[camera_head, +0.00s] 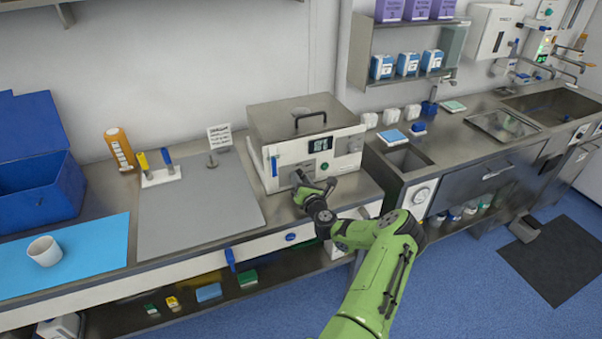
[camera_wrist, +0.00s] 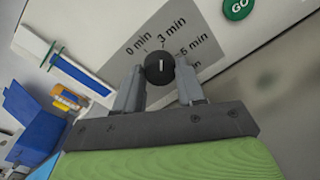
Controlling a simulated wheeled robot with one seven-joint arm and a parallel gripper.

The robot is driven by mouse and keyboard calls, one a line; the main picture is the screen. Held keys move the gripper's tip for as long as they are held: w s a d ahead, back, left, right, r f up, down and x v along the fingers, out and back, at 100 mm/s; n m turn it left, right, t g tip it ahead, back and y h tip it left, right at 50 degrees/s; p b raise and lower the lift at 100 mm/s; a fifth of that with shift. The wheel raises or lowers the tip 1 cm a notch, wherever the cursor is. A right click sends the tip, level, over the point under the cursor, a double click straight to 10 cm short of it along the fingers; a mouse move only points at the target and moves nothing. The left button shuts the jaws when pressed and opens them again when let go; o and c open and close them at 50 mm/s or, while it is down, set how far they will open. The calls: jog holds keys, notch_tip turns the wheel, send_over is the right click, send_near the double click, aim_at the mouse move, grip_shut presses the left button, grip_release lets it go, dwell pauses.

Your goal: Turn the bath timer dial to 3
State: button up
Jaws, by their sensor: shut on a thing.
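The bath (camera_head: 290,122), a lidded steel box with a white front panel, stands on the bench in the head view. Its timer dial (camera_wrist: 159,69) is a round black knob on a grey label in the wrist view. The label reads 0 min, 3 min and further marks partly hidden by a finger. The dial's short white mark points up in the picture, roughly toward the 3 min tick; its exact alignment is hard to tell. My gripper (camera_wrist: 160,80) is shut on the dial, one finger on each side. In the head view, my gripper (camera_head: 301,181) hides the dial.
The panel has a lit display (camera_head: 320,144). A grey mat (camera_head: 195,205) lies left of the bath. A sink counter (camera_head: 440,150) stands to the right.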

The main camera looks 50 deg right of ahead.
jog(key=shift+r+m+p, duration=0.1)
jog(key=shift+m+p, duration=0.4)
jog(key=shift+m, duration=0.2)
jog(key=o, duration=1)
jog(key=shift+o, duration=0.2)
jog(key=shift+s, duration=0.15)
jog(key=v, duration=1.5)
jog(key=shift+s+a, duration=0.2)
